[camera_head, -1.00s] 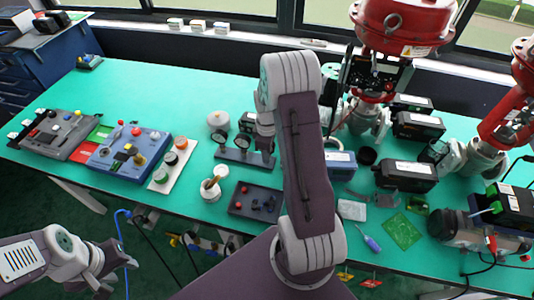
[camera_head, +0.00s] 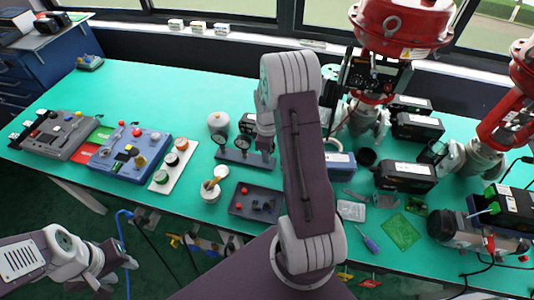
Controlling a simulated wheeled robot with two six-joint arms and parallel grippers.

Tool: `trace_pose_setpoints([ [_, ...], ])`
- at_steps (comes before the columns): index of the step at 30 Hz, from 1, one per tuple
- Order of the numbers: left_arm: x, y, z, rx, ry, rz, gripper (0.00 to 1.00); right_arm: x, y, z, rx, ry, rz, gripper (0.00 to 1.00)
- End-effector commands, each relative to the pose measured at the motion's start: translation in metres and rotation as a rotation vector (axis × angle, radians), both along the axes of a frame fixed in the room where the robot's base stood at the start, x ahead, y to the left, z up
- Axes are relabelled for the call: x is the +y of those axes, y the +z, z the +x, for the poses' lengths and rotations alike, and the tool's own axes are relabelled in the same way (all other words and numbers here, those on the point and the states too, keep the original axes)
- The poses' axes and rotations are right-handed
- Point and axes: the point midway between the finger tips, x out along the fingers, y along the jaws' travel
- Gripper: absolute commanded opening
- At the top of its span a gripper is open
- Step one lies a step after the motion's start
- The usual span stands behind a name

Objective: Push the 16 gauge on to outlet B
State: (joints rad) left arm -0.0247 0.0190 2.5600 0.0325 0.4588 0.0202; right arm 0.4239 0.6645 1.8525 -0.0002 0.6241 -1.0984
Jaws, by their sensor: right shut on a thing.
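A dark gauge stand (camera_head: 236,157) lies on the green table left of my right arm. Two small round gauges show on it, a left one (camera_head: 220,138) and a middle one (camera_head: 242,143). My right gripper (camera_head: 266,156) points down at the stand's right end. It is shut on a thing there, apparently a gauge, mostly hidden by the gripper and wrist. No 16 marking or outlet letter is readable. My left gripper (camera_head: 100,286) hangs low at the bottom left, away from the table; its fingers are too unclear to tell open from shut.
A dark block with knobs (camera_head: 256,201) and a white cylinder with a tan handle (camera_head: 210,191) lie in front of the stand. A blue control panel (camera_head: 130,153) stands left. Red-topped valves (camera_head: 404,22) and black boxes crowd the right.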

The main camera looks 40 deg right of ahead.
Motion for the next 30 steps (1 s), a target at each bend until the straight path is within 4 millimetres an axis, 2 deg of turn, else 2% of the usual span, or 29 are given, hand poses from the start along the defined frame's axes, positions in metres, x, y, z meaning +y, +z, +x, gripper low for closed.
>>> trace_pose_setpoints([
  [21, 0.000, 0.014, 0.000, 0.000, 0.000, 0.000, 0.39, 0.000, 0.014, 0.000, 0.000, 0.000, 0.000, 0.00],
  [30, 0.000, 0.014, 0.000, 0.000, 0.000, 0.000, 0.39, 0.000, 0.014, 0.000, 0.000, 0.000, 0.000, 0.00],
])
